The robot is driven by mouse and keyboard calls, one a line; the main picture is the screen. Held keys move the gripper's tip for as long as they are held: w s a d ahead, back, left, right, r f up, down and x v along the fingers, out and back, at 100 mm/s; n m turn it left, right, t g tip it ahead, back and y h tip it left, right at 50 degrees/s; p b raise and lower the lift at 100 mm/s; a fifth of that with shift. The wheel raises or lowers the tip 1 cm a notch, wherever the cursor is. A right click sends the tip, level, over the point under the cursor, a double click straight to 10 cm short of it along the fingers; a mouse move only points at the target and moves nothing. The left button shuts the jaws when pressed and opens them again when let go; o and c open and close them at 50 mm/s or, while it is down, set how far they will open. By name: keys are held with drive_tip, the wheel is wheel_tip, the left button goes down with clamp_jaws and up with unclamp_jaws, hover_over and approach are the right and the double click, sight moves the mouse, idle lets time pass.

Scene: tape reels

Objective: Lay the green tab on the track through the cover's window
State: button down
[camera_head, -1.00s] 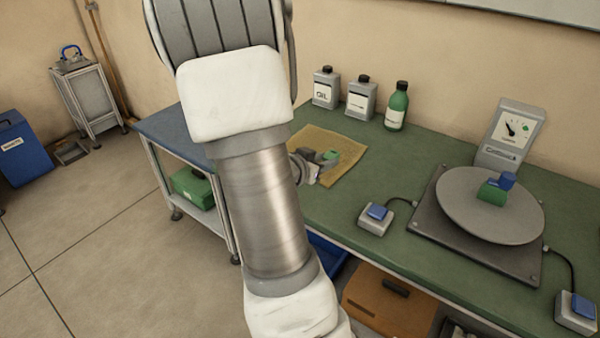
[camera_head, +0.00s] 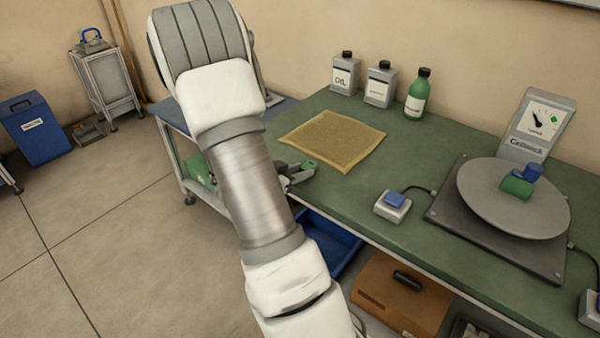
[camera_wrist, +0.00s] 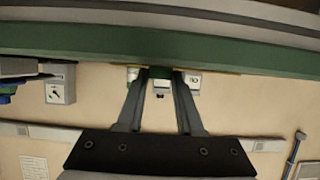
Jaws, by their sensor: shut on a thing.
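My gripper (camera_head: 296,178) shows just right of my arm, near the front edge of the green bench, partly hidden by the arm. It is shut on a small green piece, the green tab (camera_head: 309,165). In the wrist view its two fingers (camera_wrist: 161,73) point away from the palm, and what they hold is hard to make out. A grey round disc (camera_head: 480,195) lies on a dark square base at the right. A green block (camera_head: 516,187) with a blue knob (camera_head: 528,172) sits on the disc. I cannot make out a window or a track.
A tan mat (camera_head: 335,140) lies bare on the bench. Two grey cans (camera_head: 345,78) and a green bottle (camera_head: 417,97) stand behind it. A blue-topped switch box (camera_head: 393,205) sits between mat and base. A dial gauge (camera_head: 537,125) stands behind the disc.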

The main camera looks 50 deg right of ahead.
drive_tip(key=shift+f, duration=0.15)
drive_tip(key=c, duration=0.6)
unclamp_jaws()
drive_tip(key=shift+o, duration=0.2)
